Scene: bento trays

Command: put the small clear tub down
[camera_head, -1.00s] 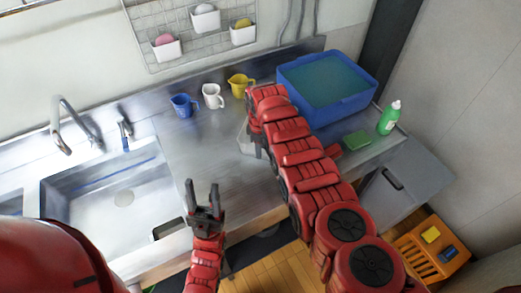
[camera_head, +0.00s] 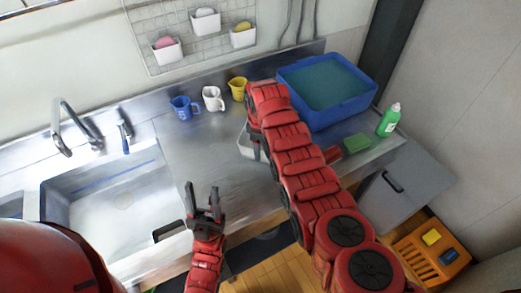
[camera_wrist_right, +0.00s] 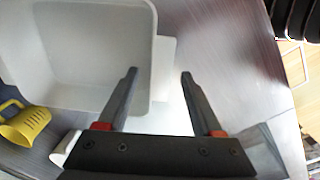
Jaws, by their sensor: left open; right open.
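The small clear tub (camera_head: 246,145) is at the counter's middle in the head view, mostly hidden behind my right arm. In the right wrist view the tub (camera_wrist_right: 95,50) fills the upper left, pale and see-through. My right gripper (camera_wrist_right: 158,78) is open at the tub's right side, and one finger overlaps its wall in the picture. I cannot tell whether the fingers touch it. The tub looks upright and low at the counter, though its base contact is hidden. My left gripper (camera_head: 204,193) is open and empty above the counter's front edge.
Blue (camera_head: 184,107), white (camera_head: 213,99) and yellow (camera_head: 238,87) cups stand along the back. A blue water-filled bin (camera_head: 342,112), a green sponge (camera_head: 357,143) and a green bottle (camera_head: 389,120) are at the right. The sink (camera_head: 120,200) is left. Counter (camera_head: 195,150) between is clear.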

